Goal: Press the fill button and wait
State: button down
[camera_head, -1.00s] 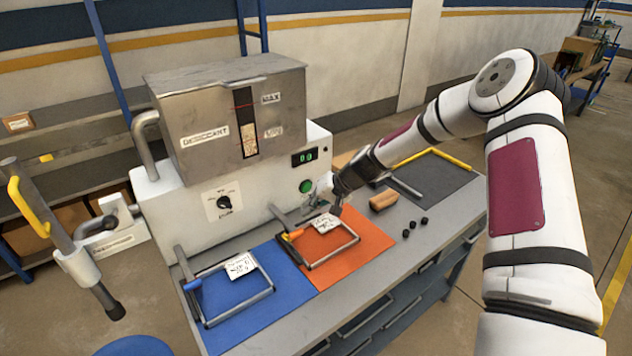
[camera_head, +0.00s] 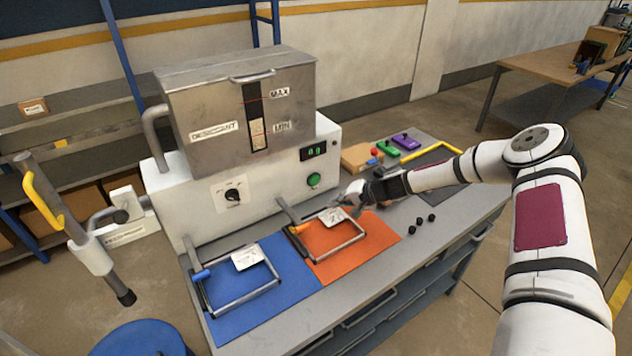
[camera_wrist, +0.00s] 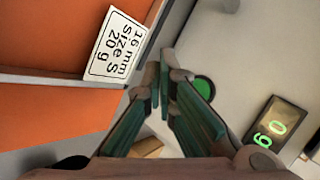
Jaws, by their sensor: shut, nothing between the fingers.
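The round green fill button (camera_head: 314,180) is on the front of the white machine (camera_head: 265,190), under a small display (camera_head: 313,151) with green digits. My gripper (camera_head: 349,193) is to the right of and a little below the button, apart from it in the head view. In the wrist view the fingers (camera_wrist: 168,78) are close together with nothing between them. The green button (camera_wrist: 204,88) shows beside the fingers there, partly covered by one. The display (camera_wrist: 273,126) is at the right of that view, its digits turned and hard to read.
The metal desiccant hopper (camera_head: 190,107) tops the machine, with a black dial (camera_head: 233,195) below. Wire frames with labels lie on the blue mat (camera_head: 240,312) and the orange mat (camera_head: 375,240). Small black pieces (camera_head: 421,223) and an orange block box (camera_head: 357,156) are on the bench.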

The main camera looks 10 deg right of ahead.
aim_at(314, 180)
jog(key=w+a+b, duration=0.1)
jog(key=w, duration=0.1)
jog(key=w+b, duration=0.2)
jog(key=w+a+b, duration=0.1)
jog(key=w, duration=0.1)
jog(key=shift+w+a+f, duration=0.1)
jog(key=shift+w+a, duration=0.25)
jog(key=shift+w, duration=0.05)
jog(key=shift+w+a+b, duration=0.35)
jog(key=shift+w+b, duration=0.2)
jog(key=shift+w, duration=0.1)
dwell(0.8)
jog(key=shift+w+a, duration=0.15)
jog(key=shift+w, duration=0.25)
jog(key=shift+w+a+b, duration=0.2)
jog(key=shift+w+b, duration=0.3)
jog(key=shift+b, duration=0.05)
dwell(0.6)
jog(key=shift+s, duration=0.15)
jog(key=shift+s+d+p, duration=0.35)
jog(key=shift+s+p, duration=0.35)
jog(key=shift+s, duration=0.05)
jog(key=shift+s, duration=0.1)
